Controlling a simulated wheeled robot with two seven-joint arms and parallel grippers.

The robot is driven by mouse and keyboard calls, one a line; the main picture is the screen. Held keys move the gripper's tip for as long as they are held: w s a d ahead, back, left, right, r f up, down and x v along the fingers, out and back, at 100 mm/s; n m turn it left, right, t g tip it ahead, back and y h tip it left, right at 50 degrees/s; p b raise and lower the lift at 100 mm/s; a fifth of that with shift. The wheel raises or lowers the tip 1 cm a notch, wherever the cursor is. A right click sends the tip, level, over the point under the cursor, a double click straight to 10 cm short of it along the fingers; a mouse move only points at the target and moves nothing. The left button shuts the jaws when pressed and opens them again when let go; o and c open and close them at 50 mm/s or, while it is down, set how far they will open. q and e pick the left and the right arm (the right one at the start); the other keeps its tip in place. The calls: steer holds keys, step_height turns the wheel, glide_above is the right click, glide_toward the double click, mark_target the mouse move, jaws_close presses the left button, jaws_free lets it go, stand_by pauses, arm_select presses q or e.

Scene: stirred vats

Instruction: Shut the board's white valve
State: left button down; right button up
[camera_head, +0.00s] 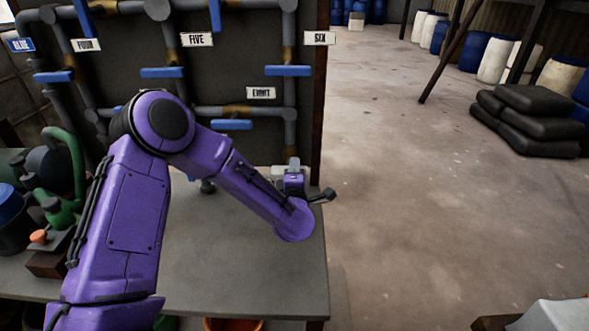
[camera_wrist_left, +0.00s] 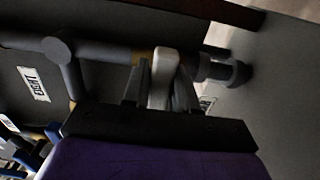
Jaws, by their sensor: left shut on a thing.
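The white valve's handle (camera_wrist_left: 160,72) shows as a pale, rounded lever in the left wrist view. It sits by a brass-coloured fitting on a grey pipe (camera_wrist_left: 100,52) and points across the pipe in that picture. My left gripper (camera_wrist_left: 163,88) is shut on this handle, with a dark finger on each side. In the head view my left gripper (camera_head: 292,176) is at the board's lower right, low over the bench, and mostly hides the valve there. The dark pipe board (camera_head: 245,55) carries several blue-handled valves. My right gripper is not in view.
A blue valve handle (camera_head: 232,124) sits under the EIGHT label (camera_head: 261,93), up and left of my gripper. The grey bench (camera_head: 230,270) is bare at its front. A green device (camera_head: 66,190) stands at its left. Open floor (camera_head: 400,190) lies to the right.

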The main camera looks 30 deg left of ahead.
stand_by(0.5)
arm_select(q)
steer(key=c, duration=1)
jaws_free()
steer(key=b+v, duration=0.1)
steer(key=v, duration=0.9)
steer(key=shift+s+d, duration=0.15)
steer(key=shift+s, duration=0.1)
steer(key=shift+f, duration=0.1)
